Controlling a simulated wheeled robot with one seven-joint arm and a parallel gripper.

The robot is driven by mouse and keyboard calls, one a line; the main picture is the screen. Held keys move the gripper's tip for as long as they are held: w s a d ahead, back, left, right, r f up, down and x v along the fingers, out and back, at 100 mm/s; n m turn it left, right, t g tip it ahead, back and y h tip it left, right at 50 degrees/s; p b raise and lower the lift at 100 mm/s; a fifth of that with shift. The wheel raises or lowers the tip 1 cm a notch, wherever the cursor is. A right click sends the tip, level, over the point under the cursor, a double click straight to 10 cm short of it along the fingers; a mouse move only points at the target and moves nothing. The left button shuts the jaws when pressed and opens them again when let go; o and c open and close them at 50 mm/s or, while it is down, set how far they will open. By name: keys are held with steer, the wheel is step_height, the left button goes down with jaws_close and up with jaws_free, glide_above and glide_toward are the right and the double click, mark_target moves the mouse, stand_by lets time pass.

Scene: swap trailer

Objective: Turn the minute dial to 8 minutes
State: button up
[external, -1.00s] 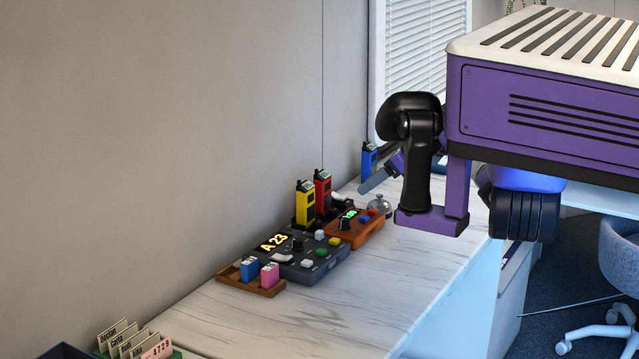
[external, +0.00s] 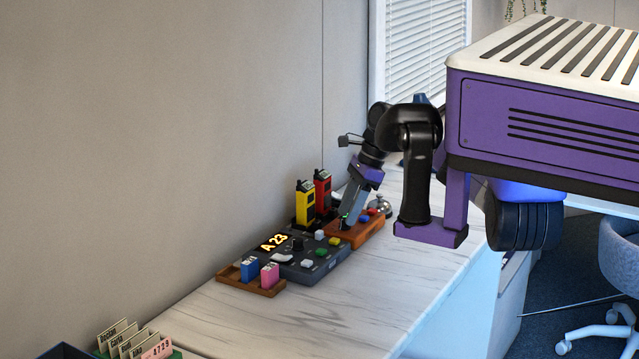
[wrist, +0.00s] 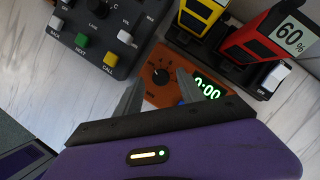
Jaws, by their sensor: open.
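The minute dial (wrist: 159,75) is a dark round knob on an orange-brown timer box (wrist: 150,98). Its green display (wrist: 207,88) reads 0:00, partly covered by a finger. My gripper (wrist: 156,88) is open in the wrist view, with one grey finger on each side of the dial. I cannot tell whether the fingers touch it. In the external view my gripper (external: 347,221) points down at the left end of the timer box (external: 366,236) and hides much of the dial.
A dark console (external: 300,262) showing A 23 stands left of the timer. Yellow (external: 305,203) and red (external: 322,190) radios stand behind. A bell (external: 381,206) sits beyond the timer. The counter's front (external: 330,310) is clear.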

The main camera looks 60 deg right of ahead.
steer(key=shift+w+a+f, duration=0.15)
steer(key=shift+a+f, duration=0.05)
steer(key=shift+f, duration=0.45)
jaws_close()
